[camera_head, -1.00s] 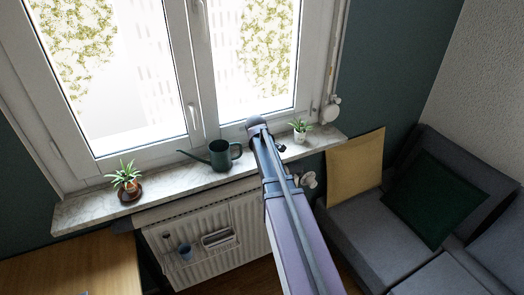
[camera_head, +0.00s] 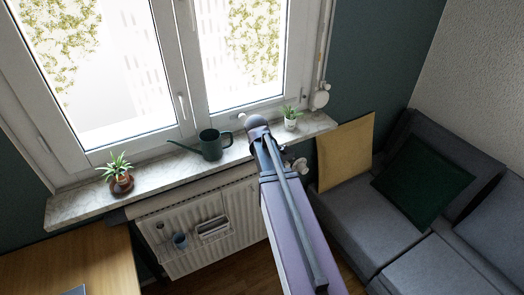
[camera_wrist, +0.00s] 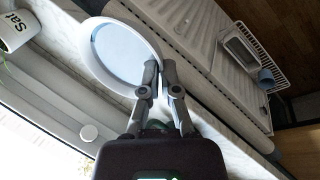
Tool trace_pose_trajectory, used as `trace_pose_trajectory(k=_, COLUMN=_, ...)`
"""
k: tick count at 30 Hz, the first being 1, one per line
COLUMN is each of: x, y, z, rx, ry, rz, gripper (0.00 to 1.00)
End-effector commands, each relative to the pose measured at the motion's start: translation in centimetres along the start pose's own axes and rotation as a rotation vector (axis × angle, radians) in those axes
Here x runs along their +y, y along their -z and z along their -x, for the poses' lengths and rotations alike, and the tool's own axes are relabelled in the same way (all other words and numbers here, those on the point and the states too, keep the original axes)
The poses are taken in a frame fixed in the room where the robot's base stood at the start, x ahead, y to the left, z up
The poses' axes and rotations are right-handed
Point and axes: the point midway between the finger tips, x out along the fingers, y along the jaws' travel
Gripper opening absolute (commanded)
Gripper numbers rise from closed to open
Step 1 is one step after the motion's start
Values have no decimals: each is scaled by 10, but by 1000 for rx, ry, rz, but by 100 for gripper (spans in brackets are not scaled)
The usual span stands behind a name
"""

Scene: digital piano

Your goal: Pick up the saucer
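The saucer (camera_wrist: 103,48) is a white round dish with a pale bluish middle, in the upper middle of the wrist view. My gripper (camera_wrist: 159,70) has its fingers close together at the saucer's near right rim, one finger on each side of it. It looks shut on that rim. The saucer appears tilted and clear of the sill, overlapping the sill's edge in the picture. In the head view my arm ends over the window sill, between the watering can and the right plant, and mostly hides the gripper and saucer.
The marble sill (camera_head: 80,207) holds a potted plant (camera_head: 118,178) at left, a dark green watering can (camera_head: 212,146) and a small white-potted plant (camera_head: 290,118). A radiator (camera_head: 205,235) with a rack is below. A sofa (camera_head: 350,215) is at right, a wooden desk (camera_head: 70,262) at lower left.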

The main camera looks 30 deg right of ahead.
Motion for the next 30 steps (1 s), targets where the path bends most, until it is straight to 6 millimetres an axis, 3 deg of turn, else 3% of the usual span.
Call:
trace_pose_trajectory(k=12, x=-15, y=-18, z=8, rx=0, ry=0, rz=0, gripper=0)
trace_pose_trajectory(k=30, x=-21, y=-26, z=11, rx=0, ry=0, rz=0, gripper=0)
